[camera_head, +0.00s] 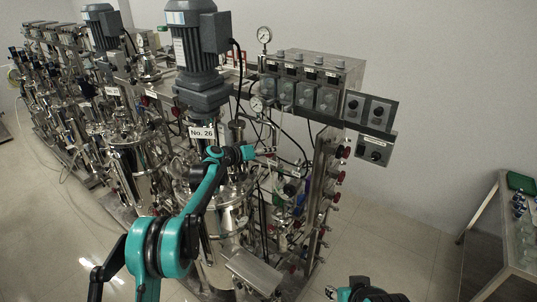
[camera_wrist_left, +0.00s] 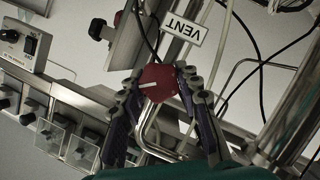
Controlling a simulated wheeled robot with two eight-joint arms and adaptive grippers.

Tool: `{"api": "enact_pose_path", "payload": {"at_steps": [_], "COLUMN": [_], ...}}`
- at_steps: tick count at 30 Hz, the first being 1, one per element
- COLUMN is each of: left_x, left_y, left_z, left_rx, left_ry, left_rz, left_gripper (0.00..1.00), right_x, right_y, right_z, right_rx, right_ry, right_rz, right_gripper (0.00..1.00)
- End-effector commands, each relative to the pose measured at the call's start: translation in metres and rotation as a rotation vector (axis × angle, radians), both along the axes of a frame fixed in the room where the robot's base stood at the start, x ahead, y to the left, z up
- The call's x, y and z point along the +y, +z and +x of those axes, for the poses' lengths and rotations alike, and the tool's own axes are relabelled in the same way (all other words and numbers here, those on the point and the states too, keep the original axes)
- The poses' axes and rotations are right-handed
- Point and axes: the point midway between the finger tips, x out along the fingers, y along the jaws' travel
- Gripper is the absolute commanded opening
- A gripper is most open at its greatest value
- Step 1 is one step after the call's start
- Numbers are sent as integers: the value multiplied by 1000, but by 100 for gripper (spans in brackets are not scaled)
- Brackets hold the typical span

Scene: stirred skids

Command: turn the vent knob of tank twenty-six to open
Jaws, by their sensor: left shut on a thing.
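Tank twenty-six (camera_head: 225,215) is a steel vessel under a grey motor, with a white "No. 26" plate (camera_head: 201,132). My left gripper (camera_head: 268,151) is in front of its pipework. In the left wrist view the vent knob (camera_wrist_left: 159,83) is round and red, with a white pointer line toward the picture's left. A white "VENT" label (camera_wrist_left: 183,31) is just above it. The fingers of my left gripper (camera_wrist_left: 160,90) are on both sides of the knob, shut on it. In the head view the knob is too small to make out.
Red valve handles (camera_head: 342,152) line the rack. Hoses and cables hang close by. Free floor (camera_head: 395,225) lies between the skid and a bench (camera_head: 497,245).

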Motion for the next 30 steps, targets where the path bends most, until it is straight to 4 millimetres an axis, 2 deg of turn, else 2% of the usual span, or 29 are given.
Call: {"api": "enact_pose_path", "payload": {"at_steps": [9,10,12,23,26,30], "left_x": [1,1,1,3,11,32], "left_y": [2,2,1,2,6,14], "left_z": [1,1,1,-1,-8,-25], "left_rx": [0,0,0,0,0,0], "left_ry": [4,4,4,3,3,5], "left_rz": [-3,-3,-3,-2,-2,-3], "left_gripper": [4,36,54,55,55,55], "right_x": [0,0,0,0,0,0], "right_y": [0,0,0,0,0,0], "right_z": [0,0,0,0,0,0], "right_rx": [0,0,0,0,0,0], "right_ry": [0,0,0,0,0,0], "right_rz": [0,0,0,0,0,0], "right_gripper": [40,40,40,40,40,40]}}
